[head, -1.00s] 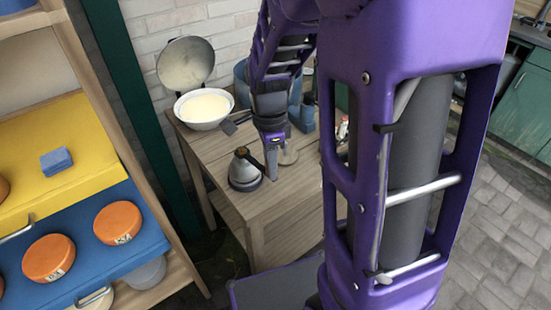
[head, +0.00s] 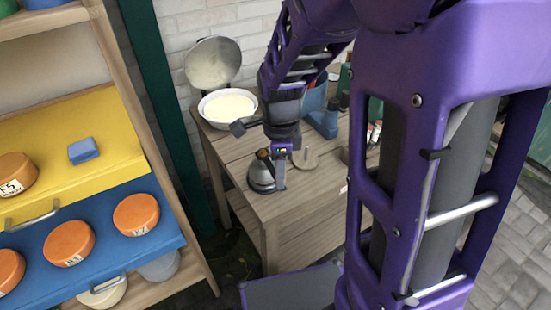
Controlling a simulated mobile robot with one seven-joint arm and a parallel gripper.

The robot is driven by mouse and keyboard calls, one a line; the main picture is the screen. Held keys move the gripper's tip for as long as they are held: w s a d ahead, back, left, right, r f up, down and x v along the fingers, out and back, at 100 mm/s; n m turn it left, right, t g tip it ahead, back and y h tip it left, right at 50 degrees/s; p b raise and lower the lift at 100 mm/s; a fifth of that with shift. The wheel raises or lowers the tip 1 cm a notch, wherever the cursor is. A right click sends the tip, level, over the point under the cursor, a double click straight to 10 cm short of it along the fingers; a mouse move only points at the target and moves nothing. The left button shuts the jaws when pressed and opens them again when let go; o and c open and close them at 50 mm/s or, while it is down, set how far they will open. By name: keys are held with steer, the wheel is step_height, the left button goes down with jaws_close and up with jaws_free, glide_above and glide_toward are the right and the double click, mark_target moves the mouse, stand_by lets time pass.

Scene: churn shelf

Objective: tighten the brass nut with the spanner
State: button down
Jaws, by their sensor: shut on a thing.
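My gripper (head: 281,174) points down over the wooden table, beside a grey cone-shaped fitting (head: 261,177) and just right of it in the head view. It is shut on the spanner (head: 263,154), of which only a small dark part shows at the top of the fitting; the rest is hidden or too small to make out. I cannot tell whether the spanner sits around the nut.
A white bowl of pale contents (head: 228,105) with a raised grey lid (head: 212,64) stands at the table's back left. A pale disc (head: 306,159) lies right of my gripper. Shelves with orange round tubs (head: 136,215) stand left. Blue containers (head: 323,115) stand behind my arm.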

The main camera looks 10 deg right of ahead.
steer(key=shift+r, duration=0.1)
steer(key=shift+r, duration=2.95)
